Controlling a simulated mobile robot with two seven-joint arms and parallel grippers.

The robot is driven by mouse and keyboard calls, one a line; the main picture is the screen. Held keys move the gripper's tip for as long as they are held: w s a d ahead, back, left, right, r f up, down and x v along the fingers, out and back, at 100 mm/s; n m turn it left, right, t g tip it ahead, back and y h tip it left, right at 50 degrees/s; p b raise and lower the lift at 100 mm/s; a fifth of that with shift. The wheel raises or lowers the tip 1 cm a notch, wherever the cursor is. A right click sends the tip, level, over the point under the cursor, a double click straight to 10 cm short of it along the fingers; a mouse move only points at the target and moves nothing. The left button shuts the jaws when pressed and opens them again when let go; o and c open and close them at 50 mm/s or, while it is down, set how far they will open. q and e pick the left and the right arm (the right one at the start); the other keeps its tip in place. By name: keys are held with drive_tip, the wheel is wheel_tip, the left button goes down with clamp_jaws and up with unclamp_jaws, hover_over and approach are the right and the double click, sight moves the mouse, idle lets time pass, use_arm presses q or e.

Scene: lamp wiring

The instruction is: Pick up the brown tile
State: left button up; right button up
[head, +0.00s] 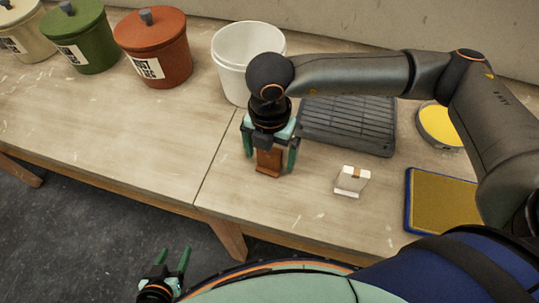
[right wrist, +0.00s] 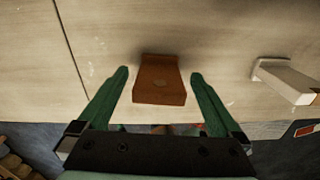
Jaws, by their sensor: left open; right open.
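The brown tile (head: 268,162) stands on the wooden table below my right gripper (head: 270,160). In the right wrist view the tile (right wrist: 160,82) sits between the two green fingers of the right gripper (right wrist: 160,85), with a gap on each side. The right gripper is open. My left gripper (head: 172,262) is open and empty, low in the head view, off the table's front edge.
A small white block with a brown top (head: 352,181) stands right of the tile. A dark ribbed rack (head: 350,125), a white bucket (head: 240,55), a yellow dish (head: 437,124) and a blue-edged tan mat (head: 440,200) are around. Lidded red (head: 152,42), green (head: 78,35) and cream canisters (head: 20,32) stand back left.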

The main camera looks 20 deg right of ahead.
drive_tip(key=shift+f, duration=0.5)
drive_tip(key=c, duration=1.5)
